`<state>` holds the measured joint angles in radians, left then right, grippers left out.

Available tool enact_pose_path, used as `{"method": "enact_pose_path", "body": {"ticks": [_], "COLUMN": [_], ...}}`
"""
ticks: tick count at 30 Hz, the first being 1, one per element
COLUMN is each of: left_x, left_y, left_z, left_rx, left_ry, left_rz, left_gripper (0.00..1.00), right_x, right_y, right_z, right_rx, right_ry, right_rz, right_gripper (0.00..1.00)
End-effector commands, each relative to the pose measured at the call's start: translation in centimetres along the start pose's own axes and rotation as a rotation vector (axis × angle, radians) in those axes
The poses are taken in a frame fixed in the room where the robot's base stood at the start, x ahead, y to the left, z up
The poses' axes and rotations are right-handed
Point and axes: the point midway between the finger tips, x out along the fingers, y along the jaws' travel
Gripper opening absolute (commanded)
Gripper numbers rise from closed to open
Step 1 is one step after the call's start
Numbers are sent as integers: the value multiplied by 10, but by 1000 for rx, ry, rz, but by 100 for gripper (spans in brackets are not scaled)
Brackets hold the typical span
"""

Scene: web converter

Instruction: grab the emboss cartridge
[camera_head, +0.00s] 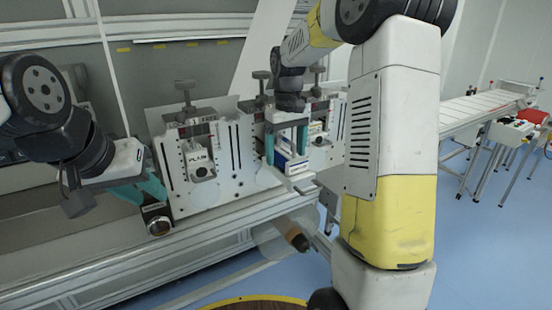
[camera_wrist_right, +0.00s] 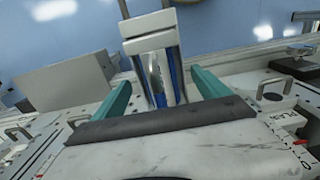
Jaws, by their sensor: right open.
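A white and blue cartridge (camera_head: 284,160), which I take to be the emboss cartridge, sits at the machine's front plate. In the right wrist view the white and blue cartridge (camera_wrist_right: 152,48) stands ahead, between the lines of my fingers. My right gripper (camera_head: 286,138) is open, with its teal fingers on either side of the cartridge's upper part. The fingers in the right wrist view (camera_wrist_right: 162,92) show gaps to the cartridge on both sides. My left gripper (camera_head: 150,190) is at the left, away from the cartridge, beside the front plate. Its finger opening is not clear.
A roll with a brown core (camera_head: 297,238) lies below. A conveyor (camera_head: 485,107) is at the far right. The blue floor in front is mostly open.

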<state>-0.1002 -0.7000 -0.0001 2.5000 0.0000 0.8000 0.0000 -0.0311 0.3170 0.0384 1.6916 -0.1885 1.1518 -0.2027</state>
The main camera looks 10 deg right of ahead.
Motion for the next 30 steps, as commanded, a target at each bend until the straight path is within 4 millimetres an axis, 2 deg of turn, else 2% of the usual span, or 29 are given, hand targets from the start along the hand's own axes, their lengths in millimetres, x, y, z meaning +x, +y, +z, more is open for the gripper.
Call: {"method": "enact_pose_path", "body": {"ticks": [3,9,11,22,23,30], "left_x": [0,0,0,0,0,0], "left_y": [0,0,0,0,0,0], "left_z": [0,0,0,0,0,0], "left_rx": [0,0,0,0,0,0], "left_ry": [0,0,0,0,0,0], "left_rz": [0,0,0,0,0,0], "left_gripper": [33,33,33,33,33,33], "right_x": [7,8,8,7,7,6], "right_y": [0,0,0,0,0,0], "right_z": [0,0,0,0,0,0], "right_rx": [1,1,1,1,1,1], "right_ry": [0,1,1,1,1,3], "right_rz": [0,0,0,0,0,0], "right_gripper": [85,85,76,3,0,0]}}
